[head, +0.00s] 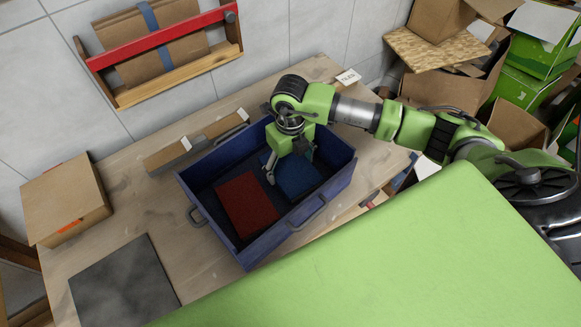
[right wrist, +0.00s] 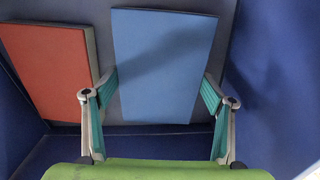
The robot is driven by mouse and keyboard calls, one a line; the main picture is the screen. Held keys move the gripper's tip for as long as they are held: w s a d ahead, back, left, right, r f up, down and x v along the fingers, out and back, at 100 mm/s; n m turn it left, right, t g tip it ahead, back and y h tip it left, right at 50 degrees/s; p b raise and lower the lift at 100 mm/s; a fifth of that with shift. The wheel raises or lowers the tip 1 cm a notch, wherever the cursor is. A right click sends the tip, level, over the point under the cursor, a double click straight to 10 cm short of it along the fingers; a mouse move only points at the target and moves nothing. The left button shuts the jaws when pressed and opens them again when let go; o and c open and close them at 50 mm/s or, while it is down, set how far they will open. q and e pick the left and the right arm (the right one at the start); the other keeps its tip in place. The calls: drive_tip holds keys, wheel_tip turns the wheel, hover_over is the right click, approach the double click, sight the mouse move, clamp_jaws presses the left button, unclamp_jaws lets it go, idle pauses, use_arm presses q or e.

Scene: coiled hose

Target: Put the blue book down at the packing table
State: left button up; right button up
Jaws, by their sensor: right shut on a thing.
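The blue book (head: 297,180) lies in a blue crate (head: 268,247) on the wooden packing table (head: 125,190). In the right wrist view the blue book (right wrist: 163,65) shows its flat face, with a green-padded finger against each side edge. My right gripper (right wrist: 160,82) is shut on it. In the head view my right gripper (head: 290,168) reaches down into the crate and hides part of the book. A red book (head: 246,203) lies beside it on the left, apart from it. My left gripper is not in view.
A cardboard box (head: 65,203) and a dark grey slab (head: 124,285) sit on the table's left part. A cardboard-coloured tray (head: 195,140) lies behind the crate. Boxes (head: 530,65) are piled at the right. A red-barred wall rack (head: 160,40) hangs behind.

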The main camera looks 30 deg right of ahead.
wheel_tip(320, 180, up, 8)
drive_tip(key=shift+f+b, duration=0.1)
drive_tip(key=shift+b, duration=0.85)
wheel_tip(320, 180, up, 4)
drive_tip(key=p, duration=0.1)
wheel_tip(320, 180, up, 4)
drive_tip(key=p, duration=0.2)
hover_over(290, 167)
drive_tip(key=shift+s+f, duration=0.1)
